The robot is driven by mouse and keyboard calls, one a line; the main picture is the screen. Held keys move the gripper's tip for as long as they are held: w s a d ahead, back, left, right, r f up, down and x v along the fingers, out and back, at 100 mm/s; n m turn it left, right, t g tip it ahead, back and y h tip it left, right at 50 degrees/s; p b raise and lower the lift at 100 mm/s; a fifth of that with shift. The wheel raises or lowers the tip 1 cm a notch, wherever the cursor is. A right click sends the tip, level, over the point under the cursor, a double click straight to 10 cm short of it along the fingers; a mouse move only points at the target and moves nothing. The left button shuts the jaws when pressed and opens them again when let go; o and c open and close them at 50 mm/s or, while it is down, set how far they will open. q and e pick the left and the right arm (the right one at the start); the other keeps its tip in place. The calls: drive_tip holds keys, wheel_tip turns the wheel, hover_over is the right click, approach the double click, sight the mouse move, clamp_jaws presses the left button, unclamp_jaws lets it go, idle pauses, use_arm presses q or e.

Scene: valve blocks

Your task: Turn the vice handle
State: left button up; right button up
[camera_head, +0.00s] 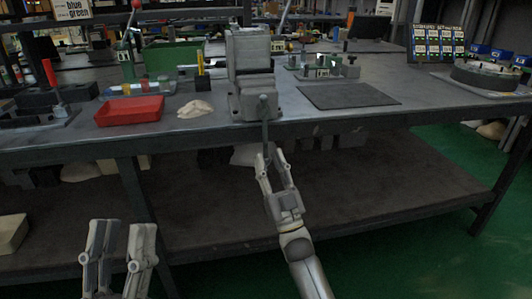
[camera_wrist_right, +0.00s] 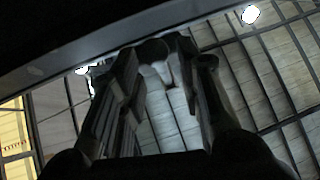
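The grey vice (camera_head: 251,62) stands at the front edge of the workbench in the head view. Its handle (camera_head: 265,130) is a thin bar that hangs roughly upright from the screw, in front of the bench edge. My right gripper (camera_head: 268,157) points up from below, with its fingertips on either side of the handle's lower end. In the right wrist view, a dark rounded end, likely the handle (camera_wrist_right: 152,50), shows between the fingertips. Whether the fingers press on it is unclear. My left gripper (camera_head: 121,226) is open and empty at the lower left, well away from the vice.
A red tray (camera_head: 130,111), light cloth (camera_head: 195,109) and green bin (camera_head: 173,59) lie left of the vice on the workbench (camera_head: 400,113). A dark mat (camera_head: 347,95) lies to its right. A lower shelf (camera_head: 370,195) runs beneath, behind my right gripper.

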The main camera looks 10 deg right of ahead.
drive_tip(key=v, duration=0.8)
drive_tip(key=shift+s+f, duration=0.25)
